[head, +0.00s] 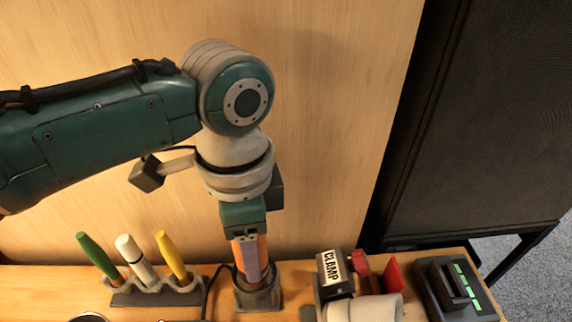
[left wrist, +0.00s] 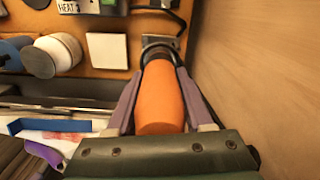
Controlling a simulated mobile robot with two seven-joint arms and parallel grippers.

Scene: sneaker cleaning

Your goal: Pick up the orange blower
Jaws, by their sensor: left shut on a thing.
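The orange blower (head: 238,254) stands upright at the dark square holder (head: 258,299) near the back wall, in the lower middle of the head view. My left gripper (head: 252,270) points straight down from above with its fingers around the blower, shut on it. In the left wrist view the orange blower (left wrist: 160,105) fills the space between the two greyish-purple fingers. Its far end meets the holder there, and I cannot tell whether it is lifted clear. My right gripper is in neither view.
A rack (head: 155,295) with green, white and yellow handled tools stands left of the holder. To the right are a block labelled CLAMP (head: 333,270), a white roll (head: 365,308) and a dark device with green lights (head: 455,290). The wooden wall (head: 320,130) is close behind.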

